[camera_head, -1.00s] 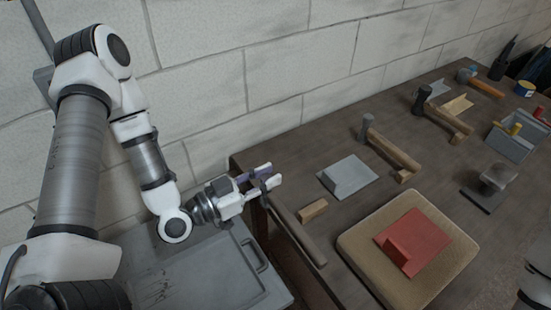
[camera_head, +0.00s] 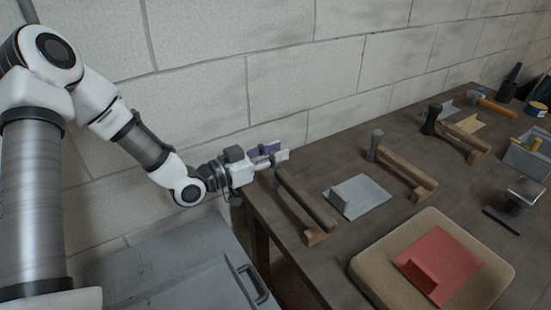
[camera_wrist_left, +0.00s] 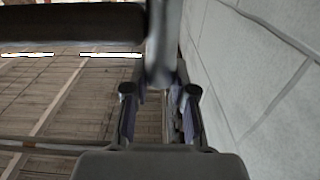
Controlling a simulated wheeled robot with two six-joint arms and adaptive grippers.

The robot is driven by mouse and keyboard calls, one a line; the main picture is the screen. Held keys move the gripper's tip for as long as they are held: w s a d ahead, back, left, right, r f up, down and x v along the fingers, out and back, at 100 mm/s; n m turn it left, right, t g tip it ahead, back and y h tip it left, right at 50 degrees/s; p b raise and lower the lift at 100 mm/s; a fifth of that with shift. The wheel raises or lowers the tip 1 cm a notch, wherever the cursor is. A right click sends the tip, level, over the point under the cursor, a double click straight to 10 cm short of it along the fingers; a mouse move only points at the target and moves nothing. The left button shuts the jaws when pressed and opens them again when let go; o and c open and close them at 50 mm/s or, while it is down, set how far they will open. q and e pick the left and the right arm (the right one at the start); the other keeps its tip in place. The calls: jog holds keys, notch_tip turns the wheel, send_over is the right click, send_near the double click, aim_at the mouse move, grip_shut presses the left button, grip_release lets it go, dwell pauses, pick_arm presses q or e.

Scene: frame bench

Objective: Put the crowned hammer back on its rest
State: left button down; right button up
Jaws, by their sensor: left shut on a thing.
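My left gripper (camera_head: 272,155) is shut on the head end of a hammer at the left end of the bench. The hammer's brown handle (camera_head: 305,197) slants down to the right. Its far end is over a small wooden rest (camera_head: 317,237); I cannot tell whether they touch. In the left wrist view, the grey metal head (camera_wrist_left: 163,45) stands between my fingers (camera_wrist_left: 160,95), and the dark handle (camera_wrist_left: 70,22) runs off to the left. The gripper hides most of the head in the head view. My right gripper is out of view.
A second hammer (camera_head: 405,170) lies to the right, with more hammers beyond. A grey angled plate (camera_head: 362,198) lies near the rest. A tan pad (camera_head: 378,268) carries a red angled block (camera_head: 440,265). The wall (camera_head: 210,90) is close behind my gripper.

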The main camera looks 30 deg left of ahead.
pick_arm(q)
jog(key=w+f, duration=0.1)
jog(key=f, duration=0.1)
jog(key=w+a+f, duration=0.1)
jog(key=shift+w+f, duration=0.3)
jog(key=shift+f, duration=0.1)
jog(key=c, duration=1.3)
grip_release()
jog(key=shift+s, duration=0.1)
jog(key=o, duration=0.3)
jog(key=shift+o, duration=0.2)
